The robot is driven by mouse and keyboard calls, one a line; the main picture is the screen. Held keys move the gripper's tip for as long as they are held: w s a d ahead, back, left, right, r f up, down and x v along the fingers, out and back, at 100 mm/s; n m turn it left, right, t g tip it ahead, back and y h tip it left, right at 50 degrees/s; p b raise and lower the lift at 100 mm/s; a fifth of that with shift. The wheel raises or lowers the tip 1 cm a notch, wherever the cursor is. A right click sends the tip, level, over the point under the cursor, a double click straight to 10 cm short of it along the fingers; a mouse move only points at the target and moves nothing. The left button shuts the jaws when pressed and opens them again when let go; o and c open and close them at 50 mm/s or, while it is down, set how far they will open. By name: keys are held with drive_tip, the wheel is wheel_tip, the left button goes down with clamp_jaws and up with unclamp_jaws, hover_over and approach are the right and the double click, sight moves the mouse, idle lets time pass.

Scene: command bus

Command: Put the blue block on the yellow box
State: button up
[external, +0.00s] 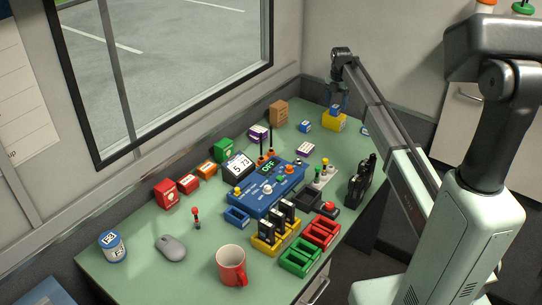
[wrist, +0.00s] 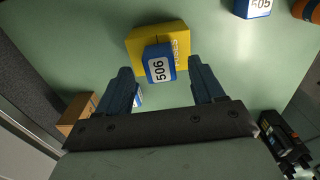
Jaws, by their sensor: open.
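The yellow box (external: 341,126) stands at the far end of the green table, and it also shows in the wrist view (wrist: 145,36). A blue block (external: 335,109) appears to sit on top of it. In the wrist view, this blue block (wrist: 160,63), labelled 506, overlaps the box's near edge. My gripper (wrist: 159,70) is open, with one finger on each side of the block and visible gaps between. In the external view my gripper (external: 334,97) is just above the block, partly hidden by my arm.
Another blue block (external: 304,127) lies left of the box. A blue block labelled 505 (wrist: 252,8) is at the wrist view's top right. A brown box (external: 278,113) stands near the wall. A control panel (external: 266,190), crates and a red mug (external: 231,265) crowd the nearer table.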

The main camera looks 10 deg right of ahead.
sight(336, 106)
wheel_tip(336, 106, up, 10)
idle(0.4)
drive_tip(key=shift+f, duration=0.1)
